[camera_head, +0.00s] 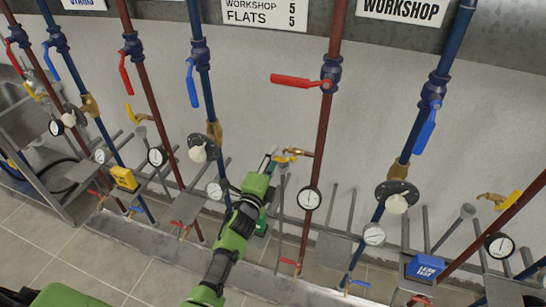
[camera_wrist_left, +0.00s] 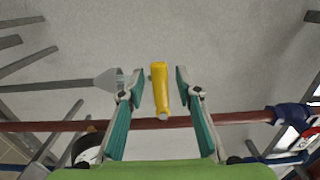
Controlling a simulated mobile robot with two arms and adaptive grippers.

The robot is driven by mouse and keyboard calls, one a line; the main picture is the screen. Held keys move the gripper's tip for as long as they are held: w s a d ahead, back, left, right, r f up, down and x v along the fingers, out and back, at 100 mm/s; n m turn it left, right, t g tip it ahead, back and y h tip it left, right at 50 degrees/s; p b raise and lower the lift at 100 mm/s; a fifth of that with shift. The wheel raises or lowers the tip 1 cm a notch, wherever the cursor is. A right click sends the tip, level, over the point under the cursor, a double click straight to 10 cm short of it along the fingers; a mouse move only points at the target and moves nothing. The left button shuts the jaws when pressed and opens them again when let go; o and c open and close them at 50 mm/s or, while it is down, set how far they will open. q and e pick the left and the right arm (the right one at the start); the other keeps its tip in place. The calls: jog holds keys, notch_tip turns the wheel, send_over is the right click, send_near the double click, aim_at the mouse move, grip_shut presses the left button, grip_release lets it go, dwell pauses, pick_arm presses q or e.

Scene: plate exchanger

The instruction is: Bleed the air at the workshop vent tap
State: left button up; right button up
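The vent tap (camera_head: 290,154) is a small brass fitting with a yellow lever, on the left side of the red pipe (camera_head: 322,130) by the WORKSHOP sign (camera_head: 401,10). In the left wrist view its yellow lever (camera_wrist_left: 159,85) stands between the fingers, pointing nearly along them. My left gripper (camera_head: 271,158) is at the tap; in its wrist view the gripper (camera_wrist_left: 154,74) is open, with a gap on each side of the lever. A grey funnel on a drain pipe (camera_head: 283,172) sits below the tap. My right gripper is not in view.
A red valve lever (camera_head: 298,80) on the same pipe points left above the tap. A gauge (camera_head: 309,198) is below it. Blue pipes (camera_head: 205,85) stand either side. A blue box (camera_head: 425,268) is at lower right. A grey funnel (camera_wrist_left: 108,80) is close beside the left finger.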

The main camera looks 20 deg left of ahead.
pick_arm(q)
jog(key=shift+w, duration=0.3)
grip_shut()
